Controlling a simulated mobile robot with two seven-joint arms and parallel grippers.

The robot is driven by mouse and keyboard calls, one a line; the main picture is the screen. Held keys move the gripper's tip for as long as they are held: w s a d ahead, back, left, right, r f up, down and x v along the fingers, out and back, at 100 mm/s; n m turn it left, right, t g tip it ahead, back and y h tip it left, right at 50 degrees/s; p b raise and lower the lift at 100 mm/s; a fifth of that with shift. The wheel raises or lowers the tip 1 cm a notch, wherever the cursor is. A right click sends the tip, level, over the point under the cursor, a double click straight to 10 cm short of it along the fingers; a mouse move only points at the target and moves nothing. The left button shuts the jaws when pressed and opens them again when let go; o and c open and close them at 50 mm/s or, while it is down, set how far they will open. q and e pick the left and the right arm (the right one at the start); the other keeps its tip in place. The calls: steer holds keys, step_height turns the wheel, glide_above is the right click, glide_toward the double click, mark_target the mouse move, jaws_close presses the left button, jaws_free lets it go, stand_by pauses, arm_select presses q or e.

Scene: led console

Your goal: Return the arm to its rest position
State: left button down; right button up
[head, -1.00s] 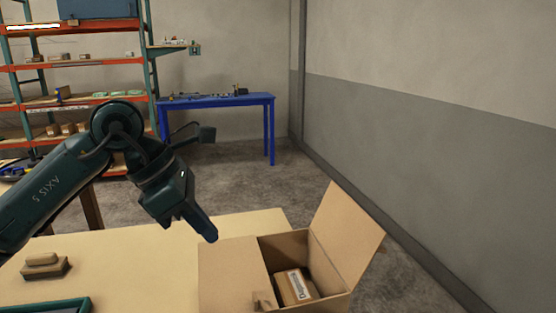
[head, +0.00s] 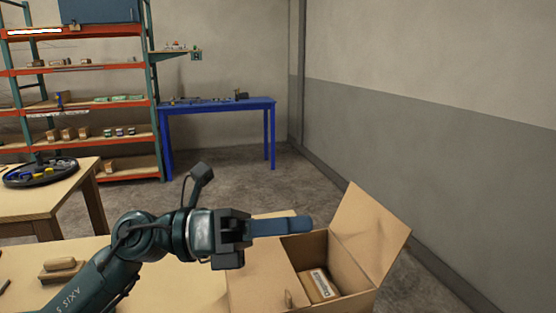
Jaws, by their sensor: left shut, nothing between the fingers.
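My left arm comes in from the lower left in the head view. Its gripper (head: 282,227) points to the right, with its fingers shut and nothing held. It is over the table, at the back left edge of an open cardboard box (head: 345,291). A small labelled package (head: 320,286) lies inside the box. My right gripper is not in view.
The light wooden table (head: 185,290) carries a small brown block-like item (head: 62,269) at the left. A second table (head: 40,205) with a round dark tray (head: 40,172) stands behind. A blue workbench (head: 218,106) and an orange-shelved rack (head: 80,70) stand farther back.

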arm_select(q)
steer(key=w+a+r+n+t, duration=0.1)
steer(key=w+a+n+t, duration=0.15)
steer(key=n+t, duration=0.6)
steer(key=w+a+n+t, duration=0.2)
steer(key=a+n+t, duration=0.2)
steer(key=n+t, duration=0.5)
steer(key=w+a+f+n+y, duration=0.1)
steer(key=a+f+n+y, duration=0.5)
steer(key=f+n+y, duration=0.4)
steer(key=w+a+f+n+y, duration=0.1)
steer(key=a+f+n+y, duration=0.7)
steer(key=n, duration=0.4)
steer(key=s+a+f+n+g+y, duration=0.15)
steer(key=s+f+n+g, duration=0.45)
steer(key=s+f+g, duration=1.2)
steer(key=w+d+f+m+t+h+p, duration=0.1)
steer(key=d+f+t+h+p, duration=0.1)
steer(key=d+f+t, duration=0.4)
steer(key=shift+d+f+t+h, duration=0.25)
steer(key=shift+f+t+h, duration=0.35)
steer(key=shift+t, duration=2.15)
